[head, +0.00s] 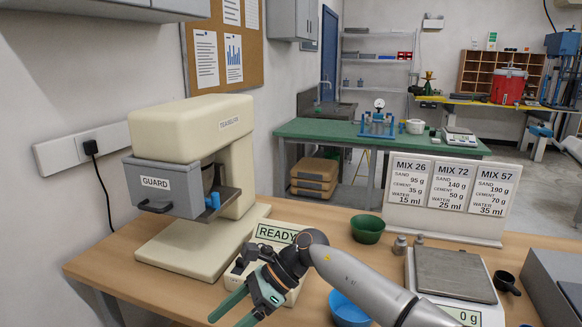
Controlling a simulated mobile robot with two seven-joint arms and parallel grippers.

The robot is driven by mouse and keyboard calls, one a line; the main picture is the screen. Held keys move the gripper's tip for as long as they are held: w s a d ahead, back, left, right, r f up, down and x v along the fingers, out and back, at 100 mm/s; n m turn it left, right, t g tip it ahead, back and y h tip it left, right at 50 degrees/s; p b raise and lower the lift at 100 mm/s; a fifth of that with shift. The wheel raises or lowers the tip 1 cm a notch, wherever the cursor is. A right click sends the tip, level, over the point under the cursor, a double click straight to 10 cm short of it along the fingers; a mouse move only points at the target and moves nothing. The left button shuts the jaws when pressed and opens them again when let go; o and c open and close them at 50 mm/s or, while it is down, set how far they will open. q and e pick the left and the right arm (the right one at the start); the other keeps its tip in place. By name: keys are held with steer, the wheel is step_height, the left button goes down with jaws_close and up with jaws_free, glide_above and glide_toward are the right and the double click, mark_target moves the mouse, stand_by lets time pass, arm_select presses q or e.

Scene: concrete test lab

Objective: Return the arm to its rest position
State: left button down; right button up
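One of my arms comes in from the bottom right, and I take it as my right arm. Its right gripper (226,320) hangs over the wooden table (115,270) near the front edge, left of the blue bowl. Its two teal fingers are apart, with nothing seen between them, so it is open. The gripper and wrist cover part of a cream box with a READY display (277,233). My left gripper is not in view.
The cream machine (190,118) with a grey GUARD (155,184) stands at left. A green bowl (368,230), blue bowl (348,310), scale (455,275), black scoop (507,280), small weights (400,245) and mix card stand (445,222) are around the arm. Bare wood lies at front left.

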steer(key=s+a+m+t+y, duration=0.3)
steer(key=a+m+y, duration=0.2)
steer(key=m+y, duration=0.5)
steer(key=w+d+f+m+t+h, duration=0.1)
steer(key=d+f+m+t+h, duration=0.6)
steer(key=m, duration=0.8)
steer(key=w+d+f+m+t+h, duration=0.15)
steer(key=d+f+m+t, duration=0.35)
steer(key=d+m+t, duration=0.75)
steer(key=s+d+f+m+g+h, duration=0.4)
steer(key=s+d+f+m, duration=0.3)
steer(key=s, duration=0.3)
steer(key=s+d+f+m+g+h, duration=0.5)
steer(key=s+d+f+m, duration=0.2)
steer(key=s+f+m, duration=0.3)
steer(key=shift+s+d, duration=0.2)
steer(key=shift+d, duration=0.05)
